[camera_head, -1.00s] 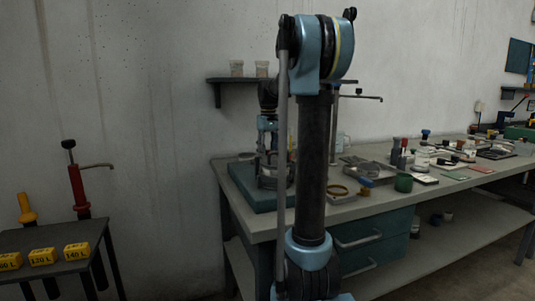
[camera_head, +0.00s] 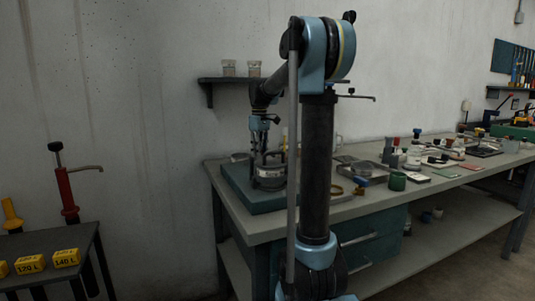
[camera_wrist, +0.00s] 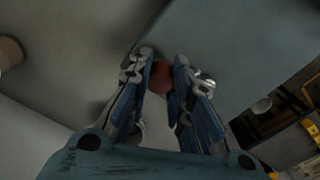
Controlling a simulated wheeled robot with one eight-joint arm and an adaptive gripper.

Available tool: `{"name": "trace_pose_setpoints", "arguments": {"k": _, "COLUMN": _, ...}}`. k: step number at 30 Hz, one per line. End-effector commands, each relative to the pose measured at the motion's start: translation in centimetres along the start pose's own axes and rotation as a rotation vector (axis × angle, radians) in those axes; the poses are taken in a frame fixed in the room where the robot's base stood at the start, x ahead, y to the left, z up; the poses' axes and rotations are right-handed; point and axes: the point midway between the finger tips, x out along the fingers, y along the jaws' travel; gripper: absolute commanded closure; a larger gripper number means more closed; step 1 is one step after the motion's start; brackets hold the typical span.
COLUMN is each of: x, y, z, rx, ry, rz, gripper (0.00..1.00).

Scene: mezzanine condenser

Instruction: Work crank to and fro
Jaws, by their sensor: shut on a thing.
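In the wrist view a dull red rounded knob (camera_wrist: 161,77), which looks like the crank's handle, sits between the two blue-and-grey fingers of my gripper (camera_wrist: 162,66). The fingers press on it from both sides. The rest of the crank is mostly hidden by the gripper. In the head view my gripper (camera_head: 259,148) points down at the device at the left end of the workbench. The device has a grey drum-shaped body (camera_head: 270,178) on a flat teal base (camera_head: 236,190). The crank itself is too small to make out there.
The grey workbench (camera_head: 440,182) carries a metal tray, a green cup (camera_head: 397,181) and several small items to the right. A wall shelf (camera_head: 222,80) with two jars hangs behind my arm.

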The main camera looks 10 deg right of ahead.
Motion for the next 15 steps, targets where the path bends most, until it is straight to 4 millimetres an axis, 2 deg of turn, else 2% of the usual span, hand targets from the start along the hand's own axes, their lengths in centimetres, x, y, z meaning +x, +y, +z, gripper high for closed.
{"name": "trace_pose_setpoints", "arguments": {"k": 3, "x": 0.0, "y": -0.5, "z": -1.4, "rx": -0.122, "ry": -0.001, "rz": 0.003, "gripper": 1.0}}
{"name": "trace_pose_setpoints", "arguments": {"k": 15, "x": 0.0, "y": -1.2, "z": -4.1, "rx": -0.508, "ry": -0.002, "rz": 0.005, "gripper": 1.0}}
